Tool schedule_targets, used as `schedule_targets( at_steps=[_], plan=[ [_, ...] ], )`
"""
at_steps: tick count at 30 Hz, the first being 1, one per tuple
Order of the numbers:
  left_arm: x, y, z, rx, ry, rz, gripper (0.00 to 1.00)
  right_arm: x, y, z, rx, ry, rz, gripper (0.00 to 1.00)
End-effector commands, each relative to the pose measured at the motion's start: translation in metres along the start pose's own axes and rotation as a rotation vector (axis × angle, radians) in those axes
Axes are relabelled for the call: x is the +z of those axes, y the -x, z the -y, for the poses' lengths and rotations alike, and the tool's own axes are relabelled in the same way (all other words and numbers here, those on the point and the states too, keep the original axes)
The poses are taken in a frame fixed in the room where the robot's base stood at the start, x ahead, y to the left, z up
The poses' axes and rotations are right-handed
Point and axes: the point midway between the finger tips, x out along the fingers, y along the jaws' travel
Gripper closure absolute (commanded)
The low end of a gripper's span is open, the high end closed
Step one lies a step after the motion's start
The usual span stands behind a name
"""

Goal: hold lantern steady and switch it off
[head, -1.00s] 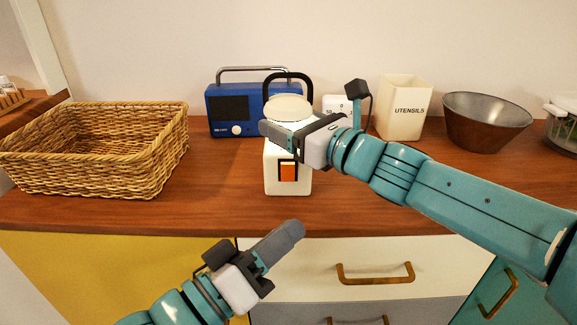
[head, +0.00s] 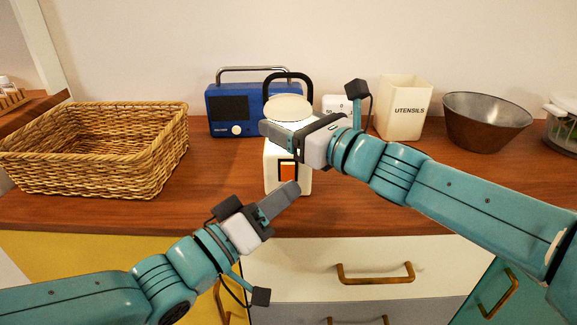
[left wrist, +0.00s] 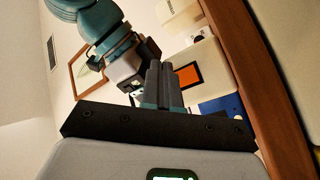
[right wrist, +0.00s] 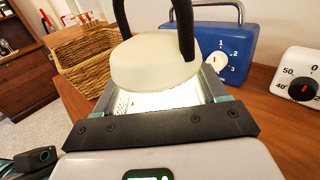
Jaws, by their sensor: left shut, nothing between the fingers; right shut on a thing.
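The white lantern (head: 275,175) stands upright on the wooden counter, with a black handle and a pale round top. An orange switch in a dark frame (head: 288,171) is on its front; it also shows in the left wrist view (left wrist: 188,76). My right gripper (head: 283,137) is shut on the lantern's upper body, below the top, which fills the space between the fingers in the right wrist view (right wrist: 160,100). My left gripper (head: 288,192) is shut and empty, its fingertips just in front of and below the switch. Whether they touch the lantern I cannot tell.
A blue radio (head: 222,122) stands behind the lantern, with a white timer (head: 336,103) beside it. A wicker basket (head: 95,160) is at left. A utensils holder (head: 403,110) and a metal bowl (head: 485,122) are at right. The counter between basket and lantern is clear.

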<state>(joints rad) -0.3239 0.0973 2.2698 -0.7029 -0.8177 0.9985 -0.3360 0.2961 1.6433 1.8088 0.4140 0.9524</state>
Motion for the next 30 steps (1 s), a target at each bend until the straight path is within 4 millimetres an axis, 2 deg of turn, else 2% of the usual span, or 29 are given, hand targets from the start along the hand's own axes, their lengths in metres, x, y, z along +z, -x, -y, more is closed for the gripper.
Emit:
schedule_targets(
  at_steps=[7, 30],
  plan=[
    [-0.0084, -0.0115, 0.0092, -0.002, 0.000, 0.000, 1.00, -0.0005, -0.0001, 0.0001, 0.000, 0.000, -0.001, 0.76],
    [-0.0089, -0.0123, 0.0094, -0.001, 0.000, 0.000, 1.00, -0.0004, -0.0001, 0.0001, 0.000, 0.000, -0.001, 0.76]
  ],
)
